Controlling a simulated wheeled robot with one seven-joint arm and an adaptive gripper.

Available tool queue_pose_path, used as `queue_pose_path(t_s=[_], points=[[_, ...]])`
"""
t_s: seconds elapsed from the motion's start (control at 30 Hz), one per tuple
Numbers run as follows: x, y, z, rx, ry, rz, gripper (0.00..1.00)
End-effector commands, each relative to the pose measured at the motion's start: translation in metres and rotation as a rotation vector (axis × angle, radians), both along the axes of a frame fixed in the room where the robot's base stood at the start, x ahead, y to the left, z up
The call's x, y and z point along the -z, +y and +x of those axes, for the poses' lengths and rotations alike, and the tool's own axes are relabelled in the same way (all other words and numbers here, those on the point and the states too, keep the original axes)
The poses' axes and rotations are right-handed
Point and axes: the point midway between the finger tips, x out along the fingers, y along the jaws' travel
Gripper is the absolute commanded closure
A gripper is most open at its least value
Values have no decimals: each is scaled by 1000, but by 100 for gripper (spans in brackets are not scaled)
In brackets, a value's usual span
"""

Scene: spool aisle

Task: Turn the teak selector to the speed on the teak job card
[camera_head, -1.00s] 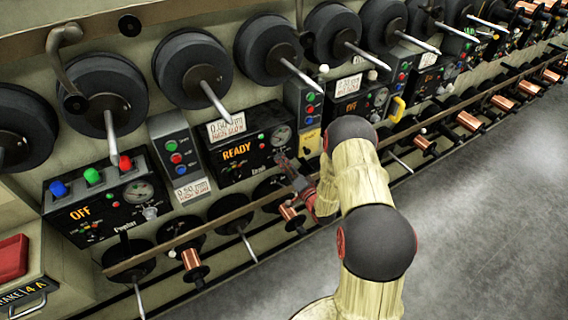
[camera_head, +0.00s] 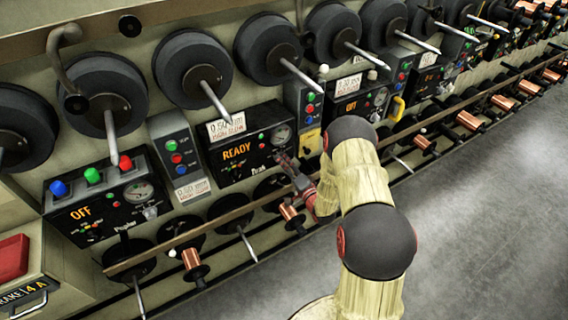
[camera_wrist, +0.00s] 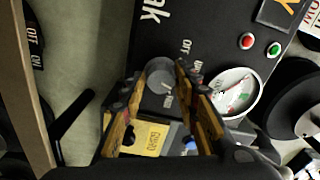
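The teak panel (camera_head: 236,152) is a black box with a lit orange READY sign in the middle of the head view. Its white job card (camera_head: 226,126) stands on top, with a black size line and a red line too small to read surely. The teak selector (camera_wrist: 160,74) is a round grey knob in the wrist view, with small white labels around it, one reading OFF. Its pointer direction cannot be told. My gripper (camera_wrist: 158,80) is open, with one fingertip on each side of the knob, close to it. Firm contact is not visible. In the head view my gripper hides the selector.
A white dial gauge (camera_wrist: 236,92) and red and green buttons are beside the selector. A yellow tag box (camera_wrist: 150,138) shows below between the fingers. The Poplar panel (camera_head: 105,205), showing OFF, is at left. A long rail (camera_head: 180,240) with copper spools runs below; grey floor is open at right.

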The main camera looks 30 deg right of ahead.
Motion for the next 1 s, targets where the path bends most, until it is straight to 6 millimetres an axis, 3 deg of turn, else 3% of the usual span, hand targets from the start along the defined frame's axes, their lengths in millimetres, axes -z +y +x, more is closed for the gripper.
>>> queue_pose_path(t_s=[0.23, 0.6, 0.77, 1.0], points=[[0, 0, 0, 0, -1, 0, 54], [0, 0, -4, 0, 0, 0, 54], [0, -2, -26, 2, 0, 1, 54], [0, -4, -76, 2, 1, 1, 54]])
